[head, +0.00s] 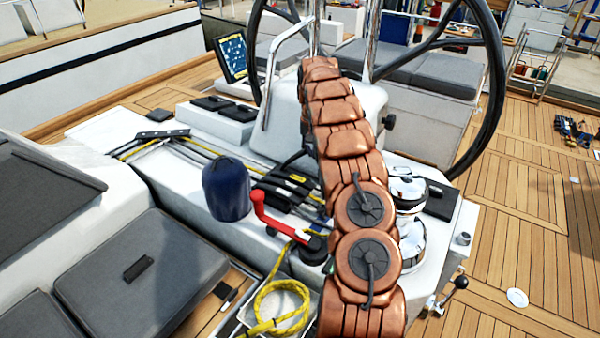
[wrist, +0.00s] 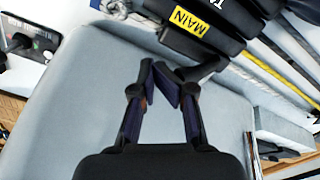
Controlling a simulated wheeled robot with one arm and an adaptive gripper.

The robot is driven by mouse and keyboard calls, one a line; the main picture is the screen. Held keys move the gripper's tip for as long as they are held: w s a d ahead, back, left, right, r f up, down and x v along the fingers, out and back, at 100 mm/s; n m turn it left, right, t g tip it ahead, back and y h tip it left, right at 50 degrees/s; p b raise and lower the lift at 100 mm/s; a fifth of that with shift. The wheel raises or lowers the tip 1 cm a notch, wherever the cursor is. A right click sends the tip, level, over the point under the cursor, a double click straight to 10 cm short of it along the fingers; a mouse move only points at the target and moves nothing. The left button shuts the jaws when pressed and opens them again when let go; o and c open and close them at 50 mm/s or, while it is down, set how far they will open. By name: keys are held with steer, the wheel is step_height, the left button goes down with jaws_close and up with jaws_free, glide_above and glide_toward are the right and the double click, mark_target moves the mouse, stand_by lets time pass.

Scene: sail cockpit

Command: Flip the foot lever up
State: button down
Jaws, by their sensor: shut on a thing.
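A bank of black line-clutch levers (head: 285,190) sits on the white cockpit console in the head view, left of my arm. In the wrist view, one black lever with a yellow "MAIN" label (wrist: 188,20) lies at the top. Another black part beside it shows a cut-off white letter, so I cannot tell which lever is the foot lever. My gripper (wrist: 158,78) points at the near end of this bank. Its fingers are close together on a black lever end (wrist: 206,70), partly hidden by the fingertips. In the head view my gripper is hidden behind my arm.
A red handle (head: 272,217), a dark blue covered winch (head: 226,188), chrome winches (head: 411,240) and a coiled yellow rope (head: 285,309) crowd the console. A large black steering wheel (head: 497,75) stands behind. Wooden deck (head: 500,220) lies open at right.

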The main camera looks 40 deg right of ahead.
steer(key=shift+w+a+f, duration=0.15)
steer(key=shift+w+a, duration=0.05)
steer(key=shift+w+a+r+p, duration=0.15)
steer(key=shift+w+r+p, duration=0.25)
steer(key=shift+w+r, duration=0.2)
steer(key=shift+w, duration=0.2)
steer(key=shift+s, duration=0.1)
